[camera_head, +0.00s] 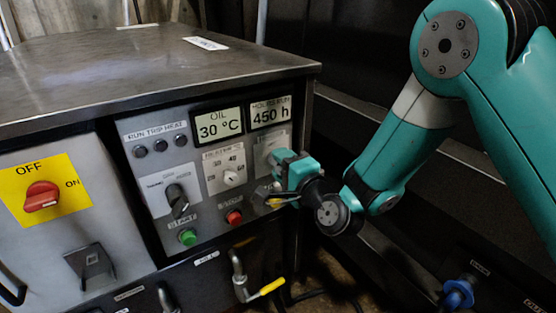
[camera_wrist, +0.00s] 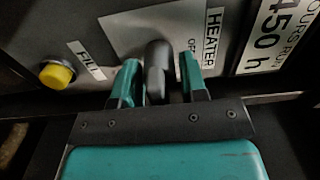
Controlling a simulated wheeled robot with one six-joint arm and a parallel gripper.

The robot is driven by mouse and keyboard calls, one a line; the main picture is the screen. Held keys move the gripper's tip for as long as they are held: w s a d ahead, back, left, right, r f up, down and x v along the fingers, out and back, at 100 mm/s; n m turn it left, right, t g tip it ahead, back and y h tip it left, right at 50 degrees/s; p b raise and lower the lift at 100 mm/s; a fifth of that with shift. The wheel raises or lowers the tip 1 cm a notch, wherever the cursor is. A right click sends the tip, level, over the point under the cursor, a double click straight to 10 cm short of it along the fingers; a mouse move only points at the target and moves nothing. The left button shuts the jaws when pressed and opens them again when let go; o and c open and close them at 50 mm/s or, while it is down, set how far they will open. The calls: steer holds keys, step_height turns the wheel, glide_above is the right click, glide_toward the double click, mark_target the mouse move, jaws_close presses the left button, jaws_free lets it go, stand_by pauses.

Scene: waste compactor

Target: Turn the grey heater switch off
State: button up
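The grey heater switch (camera_wrist: 156,62) is a dark lever knob on a light plate labelled HEATER in the wrist view, with part of an OFF marking beside it. My gripper (camera_wrist: 161,80) is open, with one teal finger on each side of the knob. The left finger is very close to the knob, and a small gap shows at the right finger. I cannot tell whether either touches it. In the head view my gripper (camera_head: 280,172) is at the right end of the control panel and hides the switch.
Near it are a yellow button (camera_wrist: 57,74), a small dial (camera_head: 231,178), a red stop button (camera_head: 234,217), a green start button (camera_head: 188,237) and a black selector (camera_head: 177,200). Displays read 30 °C (camera_head: 219,125) and 450 h (camera_head: 271,113). A yellow-tipped lever (camera_head: 268,287) sticks out below.

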steer(key=shift+a, duration=0.15)
steer(key=shift+s+a, duration=0.1)
steer(key=c, duration=0.6)
steer(key=shift+n, duration=0.5)
steer(key=n, duration=0.3)
steer(key=shift+b, duration=0.3)
steer(key=n, duration=0.3)
steer(key=shift+n+b, duration=0.3)
steer(key=n+b, duration=0.2)
steer(key=n, duration=0.4)
steer(key=n+b, duration=0.3)
steer(key=n, duration=0.1)
steer(key=shift+r+n, duration=0.1)
steer(key=shift+n, duration=0.2)
